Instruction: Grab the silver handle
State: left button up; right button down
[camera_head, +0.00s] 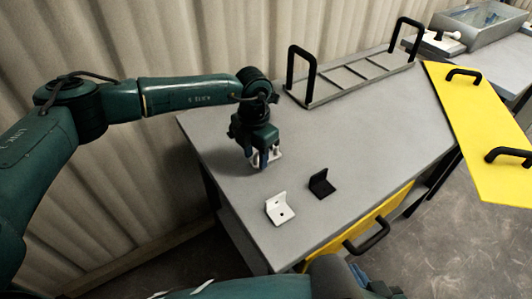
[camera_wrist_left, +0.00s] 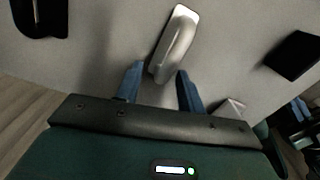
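The silver handle (camera_wrist_left: 175,44) lies on the grey table, long and rounded, in the left wrist view. In the head view it shows only as a pale bit under my left gripper (camera_head: 263,160), which hides most of it. My left gripper (camera_wrist_left: 159,74) is open, pointing down, with its blue fingers apart on either side of the handle's near end. I cannot tell whether a finger touches it. My right gripper (camera_head: 372,287) is partly cut off at the bottom edge of the head view, and its opening does not show.
A white bracket (camera_head: 280,208) and a black bracket (camera_head: 321,184) stand near the table's front. A metal rack (camera_head: 365,74) with two black handles lies at the back. A yellow panel (camera_head: 480,140) is at the right. The table's right middle is clear.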

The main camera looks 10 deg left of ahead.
pick_arm(q)
grip_shut()
dwell(0.3)
jog(key=shift+r, duration=0.1)
